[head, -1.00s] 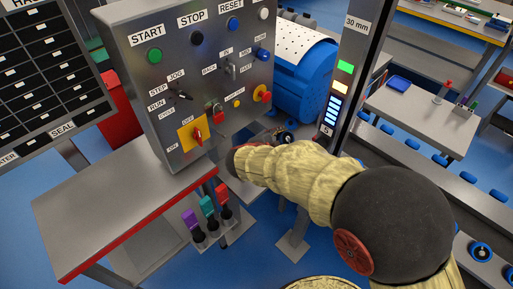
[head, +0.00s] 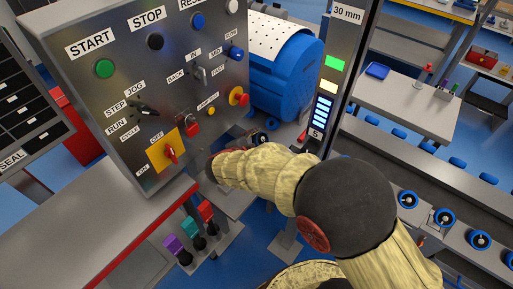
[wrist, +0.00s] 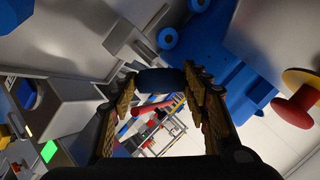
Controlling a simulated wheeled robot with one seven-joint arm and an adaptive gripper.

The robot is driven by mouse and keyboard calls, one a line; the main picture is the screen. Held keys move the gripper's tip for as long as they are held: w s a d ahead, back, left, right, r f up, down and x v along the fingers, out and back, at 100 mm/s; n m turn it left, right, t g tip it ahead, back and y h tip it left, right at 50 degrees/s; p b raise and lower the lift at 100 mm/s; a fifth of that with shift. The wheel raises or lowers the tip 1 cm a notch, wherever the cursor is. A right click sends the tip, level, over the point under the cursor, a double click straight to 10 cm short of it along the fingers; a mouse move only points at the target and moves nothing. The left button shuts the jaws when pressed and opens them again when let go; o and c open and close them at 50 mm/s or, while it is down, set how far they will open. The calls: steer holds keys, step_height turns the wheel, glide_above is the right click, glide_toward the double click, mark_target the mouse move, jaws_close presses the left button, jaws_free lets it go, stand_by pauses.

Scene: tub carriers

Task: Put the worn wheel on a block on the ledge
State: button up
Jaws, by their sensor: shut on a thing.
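My gripper (wrist: 162,88) is shut on a dark blue wheel (wrist: 161,78) in the wrist view; it sits between the two fingertips. Whether its tread is worn cannot be told. In the head view my arm reaches in from the lower right toward the control panel, and the gripper is not clearly visible there. A long grey ledge (head: 380,155) runs along the right side. I cannot tell which block is bare.
The control panel (head: 120,60) with buttons and switches stands close on the left. A blue drum machine (head: 290,75) is behind it. A post with a lit display (head: 328,90) rises near my arm. A red-edged grey table (head: 90,225) and three coloured-top handles (head: 190,230) are at lower left.

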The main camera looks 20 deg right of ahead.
steer(key=shift+f, duration=1)
steer(key=shift+f+b, duration=0.15)
steer(key=shift+b, duration=0.15)
steer(key=o, duration=1.6)
steer(key=shift+s+a+r, duration=0.1)
steer(key=shift+s+r, duration=0.05)
steer(key=shift+r, duration=0.05)
steer(key=p+v, duration=0.4)
steer(key=v, duration=0.7)
steer(key=shift+s+a+r, duration=0.1)
steer(key=shift+s+a, duration=0.1)
